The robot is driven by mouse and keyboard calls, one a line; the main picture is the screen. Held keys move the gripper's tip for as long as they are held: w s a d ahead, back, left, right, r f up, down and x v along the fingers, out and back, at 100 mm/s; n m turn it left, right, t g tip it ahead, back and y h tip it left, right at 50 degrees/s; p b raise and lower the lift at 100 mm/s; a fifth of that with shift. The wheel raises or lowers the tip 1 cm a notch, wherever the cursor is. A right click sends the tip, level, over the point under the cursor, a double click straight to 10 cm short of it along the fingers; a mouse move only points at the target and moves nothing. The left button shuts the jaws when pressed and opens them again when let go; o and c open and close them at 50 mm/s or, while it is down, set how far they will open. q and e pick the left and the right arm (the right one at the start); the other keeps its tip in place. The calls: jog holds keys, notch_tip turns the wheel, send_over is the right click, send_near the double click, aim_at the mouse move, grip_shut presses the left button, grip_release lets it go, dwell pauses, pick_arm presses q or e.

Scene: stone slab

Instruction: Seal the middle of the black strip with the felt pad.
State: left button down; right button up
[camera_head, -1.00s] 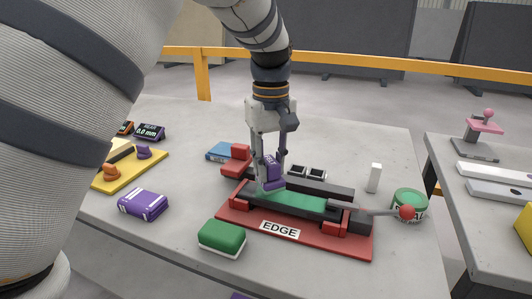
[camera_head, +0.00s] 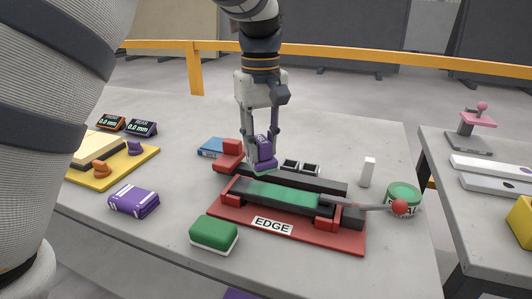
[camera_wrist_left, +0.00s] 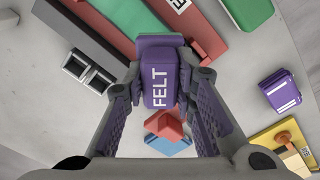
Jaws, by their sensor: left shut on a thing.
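The purple felt pad (camera_head: 264,148), lettered FELT in the left wrist view (camera_wrist_left: 158,85), is held between the fingers of my left gripper (camera_head: 261,150). It hangs near the left end of the clamping fixture (camera_head: 228,215), a red base labelled EDGE. A long black bar (camera_head: 315,184) runs along the fixture's back. In front of it lies a strip with a glossy green top (camera_head: 282,194). I cannot tell whether the pad touches the fixture, nor surely which dark piece is the black strip. My right gripper is not in view.
A red-knobbed lever (camera_head: 400,207) sticks out right by a green tin (camera_head: 403,194). A green-and-white block (camera_head: 213,235) and a purple packet (camera_head: 133,201) lie in front and left. A white upright block (camera_head: 368,172) and dark square holders (camera_head: 300,167) stand behind.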

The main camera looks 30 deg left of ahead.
aim_at(262, 160)
pick_arm(q)
jog(key=shift+r, duration=1.2)
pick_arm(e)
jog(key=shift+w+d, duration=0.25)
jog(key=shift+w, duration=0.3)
pick_arm(q)
jog(key=shift+f, duration=0.1)
jog(key=shift+f, duration=2.95)
jog(key=shift+f, duration=1)
jog(key=shift+d, duration=0.1)
jog(key=shift+d, duration=0.35)
jog(key=shift+a+f, duration=0.25)
jog(key=shift+a, duration=0.15)
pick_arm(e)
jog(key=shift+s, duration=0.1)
